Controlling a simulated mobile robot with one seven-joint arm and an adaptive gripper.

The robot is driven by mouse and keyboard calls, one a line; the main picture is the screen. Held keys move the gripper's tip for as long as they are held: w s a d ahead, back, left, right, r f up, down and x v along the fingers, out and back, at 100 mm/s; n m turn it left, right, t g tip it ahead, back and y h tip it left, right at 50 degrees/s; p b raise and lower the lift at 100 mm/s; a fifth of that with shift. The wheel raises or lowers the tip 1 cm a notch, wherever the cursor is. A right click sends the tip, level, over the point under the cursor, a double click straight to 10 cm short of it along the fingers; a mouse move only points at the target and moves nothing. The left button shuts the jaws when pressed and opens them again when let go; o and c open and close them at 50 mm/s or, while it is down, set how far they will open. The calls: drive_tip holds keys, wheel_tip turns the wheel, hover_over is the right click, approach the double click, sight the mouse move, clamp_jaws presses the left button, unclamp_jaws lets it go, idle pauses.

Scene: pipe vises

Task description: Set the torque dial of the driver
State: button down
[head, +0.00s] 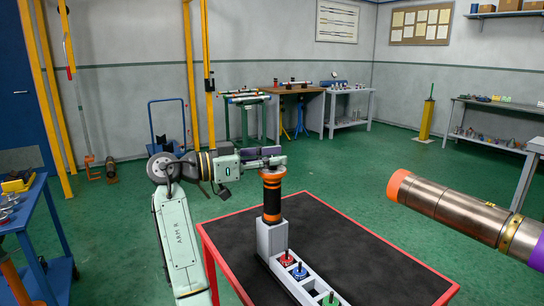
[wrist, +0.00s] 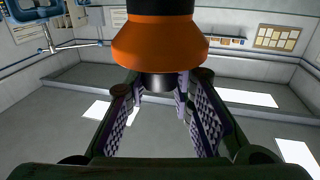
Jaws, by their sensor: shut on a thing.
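The driver (head: 272,196), black with orange bands and an orange collar at its upper end, stands upright in a grey holder (head: 272,241) on the red-edged table. My gripper (head: 273,160) reaches in from the left, level, and is shut on the driver's top end just above the orange collar. The wrist view, which looks upside down, shows the orange collar (wrist: 155,42) close up. The two patterned finger pads lie either side of the short dark cylinder (wrist: 160,83) beyond it. No dial markings can be read.
The holder's strip carries a red piece (head: 286,259), a blue piece (head: 299,271) and a green piece (head: 330,299). The black table top (head: 370,262) is clear to the right. A blue bench (head: 40,225) stands at left.

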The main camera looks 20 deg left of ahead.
drive_tip(key=shift+g, duration=0.3)
drive_tip(key=c, duration=1.4)
unclamp_jaws()
drive_tip(key=shift+o, duration=0.2)
drive_tip(key=v, duration=1.2)
drive_tip(key=shift+f, duration=0.15)
